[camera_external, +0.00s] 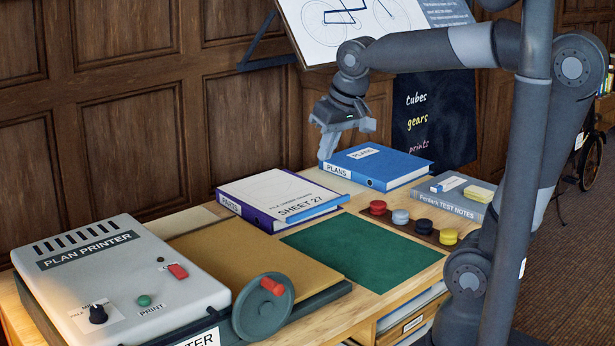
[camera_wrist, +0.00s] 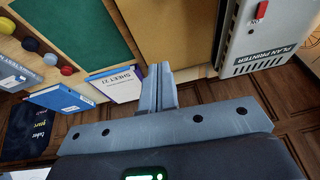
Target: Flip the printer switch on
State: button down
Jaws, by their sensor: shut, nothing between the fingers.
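The plan printer (camera_external: 125,275) is a grey box at the front left of the desk, with a label, vents, a black knob and a green print button (camera_external: 144,300). Its red switch (camera_external: 178,271) sits near the right edge of the top, beside a small dark dot; I cannot tell its setting. In the wrist view the printer (camera_wrist: 265,40) is at the upper right, with the red switch (camera_wrist: 262,9) at the top edge. My gripper (camera_external: 328,148) is shut and empty, pointing down above the desk near the blue binder, well away from the printer. Its closed fingers also show in the wrist view (camera_wrist: 158,75).
A blue plans binder (camera_external: 385,172), a purple parts binder (camera_external: 240,190) with a sheet and a grey test notes book (camera_external: 455,202) lie on the desk. A green mat (camera_external: 360,255), coloured round pieces (camera_external: 400,217) and a wheel with red handle (camera_external: 262,312) are nearer.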

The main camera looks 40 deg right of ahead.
jog(key=w+a+g, duration=0.1)
jog(key=w+a, duration=0.8)
jog(key=a, duration=0.4)
jog(key=g, duration=0.2)
send_over(175, 268)
jog(key=s, duration=0.2)
notch_tip(175, 268, down, 6)
jog(key=shift+h, duration=0.4)
jog(key=f, duration=0.4)
jog(key=w+f, duration=0.1)
jog(key=f, duration=0.4)
jog(key=w+f, duration=0.1)
jog(key=f, duration=0.4)
jog(key=shift+d, duration=0.1)
jog(key=shift+f, duration=0.2)
